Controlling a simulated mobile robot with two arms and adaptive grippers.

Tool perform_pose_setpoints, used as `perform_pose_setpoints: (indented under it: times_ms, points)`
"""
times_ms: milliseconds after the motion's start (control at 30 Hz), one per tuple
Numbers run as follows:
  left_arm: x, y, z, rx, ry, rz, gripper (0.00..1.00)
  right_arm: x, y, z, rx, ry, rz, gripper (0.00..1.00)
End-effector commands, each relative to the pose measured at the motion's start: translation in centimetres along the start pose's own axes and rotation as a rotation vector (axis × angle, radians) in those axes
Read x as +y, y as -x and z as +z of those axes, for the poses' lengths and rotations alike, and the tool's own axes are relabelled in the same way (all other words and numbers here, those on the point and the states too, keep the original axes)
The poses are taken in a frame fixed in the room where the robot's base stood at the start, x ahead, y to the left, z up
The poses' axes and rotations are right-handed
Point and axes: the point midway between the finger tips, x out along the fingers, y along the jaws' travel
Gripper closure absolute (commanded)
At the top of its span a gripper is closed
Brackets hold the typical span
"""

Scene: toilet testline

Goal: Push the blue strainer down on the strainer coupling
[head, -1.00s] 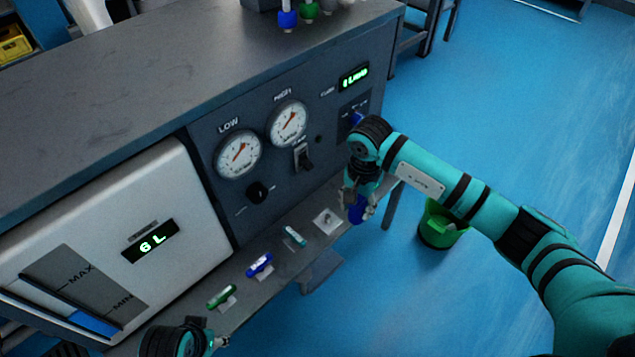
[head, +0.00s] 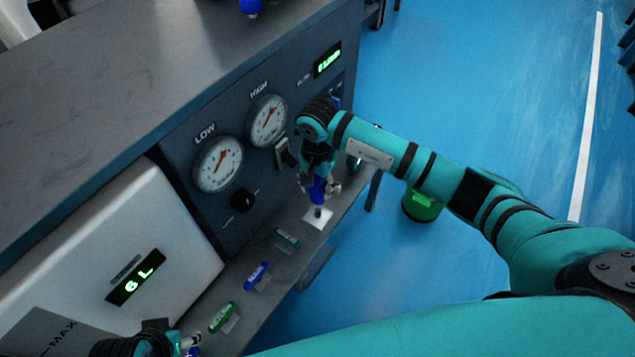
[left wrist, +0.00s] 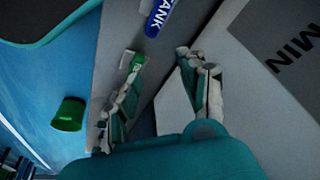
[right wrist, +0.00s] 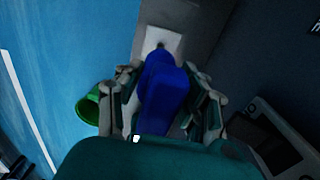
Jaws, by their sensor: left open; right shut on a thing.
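The blue strainer (head: 318,188) is held by my right gripper (head: 319,186), directly over the strainer coupling (head: 318,211) on its white square plate. In the right wrist view the blue strainer (right wrist: 164,90) sits between both fingers of my right gripper (right wrist: 168,102), and the coupling (right wrist: 160,46) shows just beyond its far end. I cannot tell whether strainer and coupling touch. My left gripper (head: 190,345) is at the lower left of the head view; in the left wrist view it (left wrist: 160,72) is open and empty above the shelf.
A green bucket (head: 421,207) stands on the blue floor to the right. A white tank front (head: 110,260) is at left.

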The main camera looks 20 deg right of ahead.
Motion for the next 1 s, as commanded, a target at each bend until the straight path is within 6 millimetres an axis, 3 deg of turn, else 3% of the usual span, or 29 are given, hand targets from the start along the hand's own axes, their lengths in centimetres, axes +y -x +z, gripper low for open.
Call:
perform_pose_setpoints:
  times_ms: [267, 400, 700, 1000]
  points:
    - [0.0, 0.3, 0.5, 0.010, 0.001, -0.002, 0.58, 0.0, -2.9, 0.1, -0.001, 0.000, 0.000, 0.97]
    - [0.1, -0.2, -0.7, 0.068, -0.001, 0.001, 0.58, 0.0, -3.6, 0.0, 0.000, 0.000, -0.001, 0.97]
    - [0.3, -0.6, -2.2, 0.138, -0.004, 0.004, 0.58, 0.0, -4.4, 0.0, 0.001, 0.001, -0.001, 0.97]
    - [0.3, -0.6, -2.3, 0.144, -0.004, 0.005, 0.58, 0.0, -4.5, 0.0, 0.001, 0.001, -0.001, 0.97]
